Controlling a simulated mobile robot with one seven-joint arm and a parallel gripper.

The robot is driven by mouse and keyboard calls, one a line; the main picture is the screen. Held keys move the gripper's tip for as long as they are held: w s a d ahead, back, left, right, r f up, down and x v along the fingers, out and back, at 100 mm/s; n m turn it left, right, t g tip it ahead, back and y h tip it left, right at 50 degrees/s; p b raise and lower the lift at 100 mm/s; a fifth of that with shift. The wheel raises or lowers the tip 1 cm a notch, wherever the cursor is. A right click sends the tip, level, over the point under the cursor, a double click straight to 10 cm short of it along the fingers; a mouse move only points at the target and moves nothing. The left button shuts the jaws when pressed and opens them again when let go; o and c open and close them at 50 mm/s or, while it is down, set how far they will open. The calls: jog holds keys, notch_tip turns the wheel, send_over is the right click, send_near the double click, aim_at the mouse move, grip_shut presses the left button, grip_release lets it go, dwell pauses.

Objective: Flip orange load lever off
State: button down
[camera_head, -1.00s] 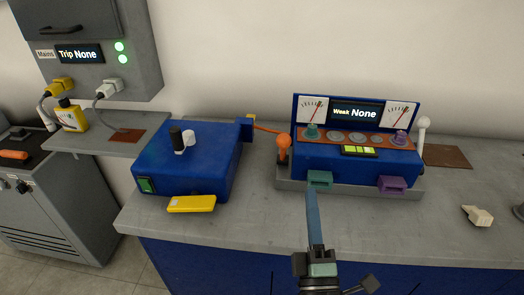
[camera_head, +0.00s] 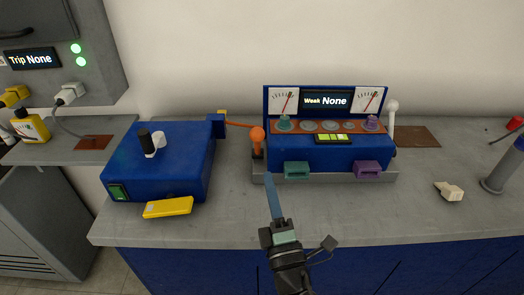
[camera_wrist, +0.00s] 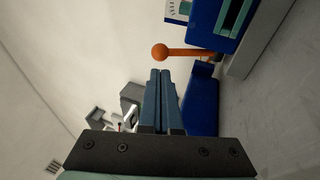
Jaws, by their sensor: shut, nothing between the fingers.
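The orange load lever (camera_head: 257,137) stands upright at the left end of the blue meter panel (camera_head: 330,155), with a round knob on top. In the wrist view the orange lever (camera_wrist: 180,52) lies sideways beyond the fingertips, its ball end to the left. My gripper (camera_head: 270,178) is in front of and slightly right of the lever in the head view, pointing toward the panel. Its blue fingers are closed together with nothing between them, and in the wrist view the fingertips (camera_wrist: 160,72) are close to the lever with a small gap visible.
A blue box (camera_head: 160,165) with a green switch stands left of the panel, with a yellow block (camera_head: 168,207) before it. A white lever (camera_head: 392,115) is at the panel's right end. A cream piece (camera_head: 449,190) lies right; the counter's front is mostly clear.

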aim_at(259, 140)
jog(key=x, duration=0.8)
jog(key=shift+r, duration=0.15)
